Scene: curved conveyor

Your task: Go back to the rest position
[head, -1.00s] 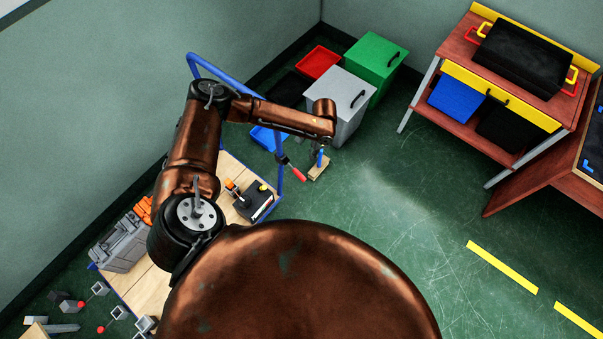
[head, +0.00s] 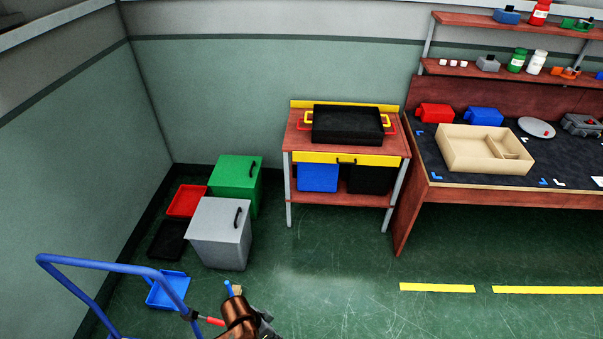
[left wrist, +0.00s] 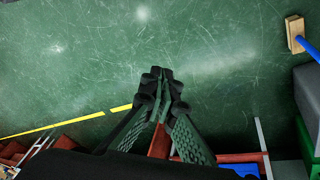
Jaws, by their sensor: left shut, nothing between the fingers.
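My left gripper (left wrist: 160,76) shows in the left wrist view with its dark fingertips together and nothing between them. It hangs over bare green floor. In the head view only a copper part of my left arm shows at the bottom edge, and the fingertips cannot be made out there. My right gripper is in neither view.
A blue cart handle (head: 110,266) stands at lower left, close to my arm. Grey (head: 221,235) and green (head: 238,182) bins stand behind. A small workbench (head: 349,200) and a long table (head: 560,193) line the back. Open floor lies at right.

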